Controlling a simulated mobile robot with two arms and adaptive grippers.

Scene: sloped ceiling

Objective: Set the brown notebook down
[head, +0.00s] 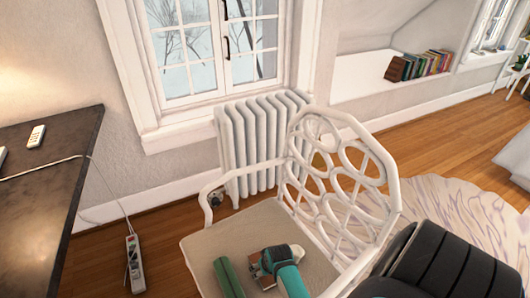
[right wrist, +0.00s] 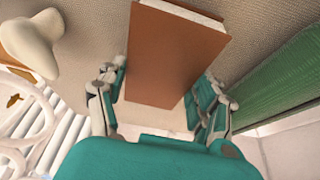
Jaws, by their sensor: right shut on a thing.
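The brown notebook (right wrist: 172,55) shows in the right wrist view between the two fingers of my right gripper (right wrist: 165,98), over the beige chair seat. My right gripper is shut on it. In the head view my teal right gripper (head: 277,263) is low over the white chair's seat (head: 215,247). Only a small brown edge of the notebook (head: 256,270) shows there, beside the gripper. I cannot tell whether the notebook touches the seat. My left gripper is not in view.
A green object (head: 228,278) lies on the seat just left of the gripper. The chair's openwork white backrest (head: 340,170) rises close on the right. A white radiator (head: 262,135) stands behind. A dark desk (head: 40,200) is at the left.

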